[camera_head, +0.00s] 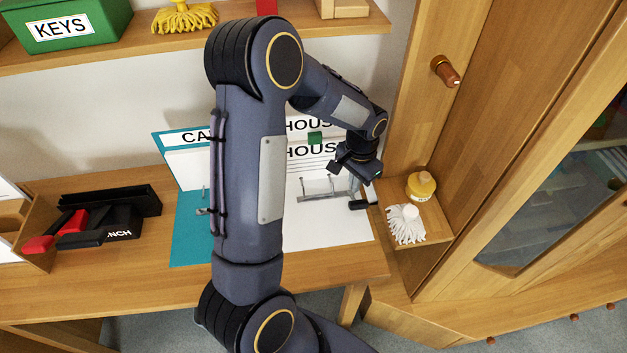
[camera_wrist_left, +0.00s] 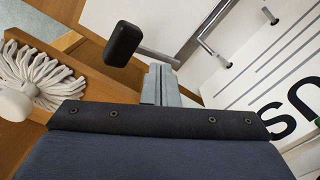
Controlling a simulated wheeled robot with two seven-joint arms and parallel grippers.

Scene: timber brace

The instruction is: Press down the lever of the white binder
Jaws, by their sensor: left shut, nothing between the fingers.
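The white binder (camera_head: 335,228) lies open on the desk, its upright cover labelled "HOUS", the rest of the word hidden. Its metal ring mechanism (camera_head: 325,189) shows near the middle. The lever ends in a black knob (camera_head: 358,204) at the right side; the knob also shows in the wrist view (camera_wrist_left: 122,44), with a metal rod running right from it. My left gripper (camera_head: 369,190) is shut and empty, just above the lever end. In the wrist view its grey fingertips (camera_wrist_left: 163,68) overlap the rod; I cannot tell whether they touch. My right gripper is not in view.
A teal binder (camera_head: 190,235) lies to the left, partly behind my arm. A black and red hole punch (camera_head: 105,225) stands farther left. A wooden cabinet (camera_head: 510,130) bounds the right.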

